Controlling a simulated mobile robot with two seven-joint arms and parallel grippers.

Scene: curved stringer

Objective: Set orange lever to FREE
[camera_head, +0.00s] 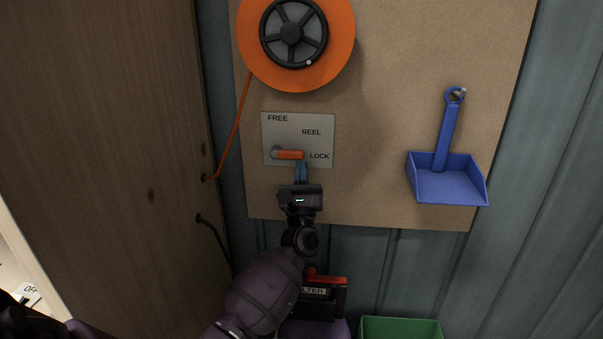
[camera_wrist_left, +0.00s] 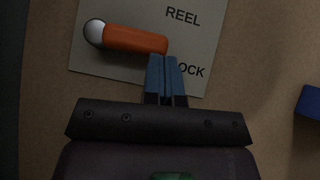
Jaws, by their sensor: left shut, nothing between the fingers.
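The orange lever (camera_head: 289,155) sits on a grey label plate (camera_head: 285,124) marked FREE at the top left, REEL at the middle right and LOCK at the lower right. The lever points right from its round pivot, toward LOCK. The lever also shows in the left wrist view (camera_wrist_left: 136,40), with its silver pivot at its left end. My left gripper (camera_head: 301,167) is shut and empty, its blue fingertips just below the lever's free end. In the left wrist view the fingertips (camera_wrist_left: 161,60) are at the lever's right tip; I cannot tell whether they touch. My right gripper is not in view.
An orange reel (camera_head: 340,45) with a black hub hangs above the plate, its orange cord running to the wooden panel (camera_head: 110,150) at left. A blue dustpan (camera_head: 447,183) hangs at right. A green bin (camera_head: 400,329) and a black box with a red part (camera_head: 322,295) are below.

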